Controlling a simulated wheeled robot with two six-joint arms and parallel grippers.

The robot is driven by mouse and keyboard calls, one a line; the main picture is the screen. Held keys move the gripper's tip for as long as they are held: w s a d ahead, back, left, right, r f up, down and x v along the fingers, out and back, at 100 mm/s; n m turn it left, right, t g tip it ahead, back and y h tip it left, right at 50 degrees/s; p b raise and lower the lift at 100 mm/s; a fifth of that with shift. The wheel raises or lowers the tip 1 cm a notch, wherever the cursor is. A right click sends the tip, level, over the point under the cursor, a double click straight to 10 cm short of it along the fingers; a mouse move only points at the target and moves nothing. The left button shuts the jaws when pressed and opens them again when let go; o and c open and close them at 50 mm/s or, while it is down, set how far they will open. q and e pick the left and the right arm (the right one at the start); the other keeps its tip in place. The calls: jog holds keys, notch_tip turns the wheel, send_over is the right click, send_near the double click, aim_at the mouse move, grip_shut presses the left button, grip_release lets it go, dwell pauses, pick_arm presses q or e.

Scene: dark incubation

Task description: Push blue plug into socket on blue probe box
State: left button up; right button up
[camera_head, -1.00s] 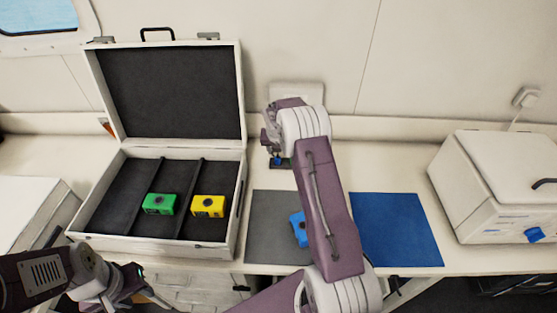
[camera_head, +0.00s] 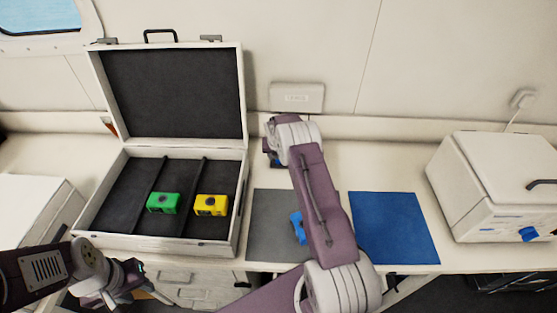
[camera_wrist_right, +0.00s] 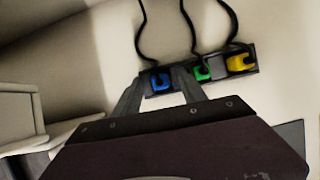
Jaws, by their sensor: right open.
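The blue plug (camera_wrist_right: 161,82) sits in a dark rack (camera_wrist_right: 219,66) in the right wrist view, with a black cable behind it. My right gripper (camera_wrist_right: 157,90) is open, with one finger on each side of the blue plug; I cannot tell whether they touch it. The blue probe box (camera_head: 297,228) stands on the grey mat (camera_head: 265,225) in the head view, partly hidden by my right arm. Its socket is not clear. My left gripper (camera_head: 128,280) is at the lower left of the head view, away from these things; its jaws are unclear.
Green (camera_wrist_right: 203,71) and yellow (camera_wrist_right: 240,63) plugs sit beside the blue one. An open case (camera_head: 240,200) holds a green box (camera_head: 163,203) and a yellow box (camera_head: 211,205). A blue mat (camera_head: 395,228) is bare. A white machine (camera_head: 500,190) stands at the right.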

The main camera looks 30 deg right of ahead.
grip_shut()
notch_tip(320, 180, up, 4)
jog(key=shift+s+r+b, duration=0.15)
jog(key=shift+b, duration=0.65)
jog(key=s+d+r+b, duration=0.2)
jog(key=s+r, duration=0.4)
jog(key=s, duration=0.5)
jog(key=shift+r, duration=0.4)
jog(key=shift+d, duration=0.1)
